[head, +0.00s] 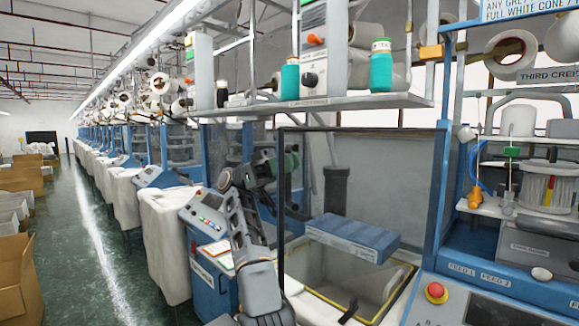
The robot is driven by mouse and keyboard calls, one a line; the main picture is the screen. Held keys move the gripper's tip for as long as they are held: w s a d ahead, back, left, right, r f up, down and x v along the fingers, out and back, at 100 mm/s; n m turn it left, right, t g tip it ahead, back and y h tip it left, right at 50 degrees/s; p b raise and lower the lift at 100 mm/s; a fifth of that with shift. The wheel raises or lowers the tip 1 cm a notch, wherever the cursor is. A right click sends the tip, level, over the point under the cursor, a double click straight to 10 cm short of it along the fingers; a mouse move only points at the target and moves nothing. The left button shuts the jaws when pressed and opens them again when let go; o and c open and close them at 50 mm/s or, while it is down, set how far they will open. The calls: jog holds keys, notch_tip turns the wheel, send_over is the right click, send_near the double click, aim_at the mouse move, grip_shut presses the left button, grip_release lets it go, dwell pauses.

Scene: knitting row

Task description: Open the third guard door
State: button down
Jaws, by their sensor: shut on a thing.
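A guard door (400,165) with a thin dark frame and a clear pane stands in front of the nearest blue machine bay, right of centre. Its top edge runs level below the shelf. My arm rises from the bottom centre and bends right at the elbow. My gripper (296,211) is small and dark by the door's left frame edge. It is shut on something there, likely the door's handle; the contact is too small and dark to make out. Through the pane show a dark cylinder and a blue block (352,237) above a pale open bin (320,275).
Left of my arm are a control panel (203,217) and white-covered bins (165,240) along the machine row. A red stop button (436,292) is at lower right. A shelf (320,103) with teal cones hangs above. The green aisle floor (90,270) is clear; cardboard boxes line its left.

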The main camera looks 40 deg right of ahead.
jog(key=shift+w+d+f, duration=0.15)
jog(key=shift+w+f, duration=0.1)
jog(key=shift+f, duration=0.05)
jog(key=c, duration=1.5)
grip_release()
jog(key=o, duration=0.3)
jog(key=shift+d, duration=0.2)
jog(key=shift+o, duration=0.5)
jog(key=shift+a+r, duration=0.15)
jog(key=shift+r, duration=0.1)
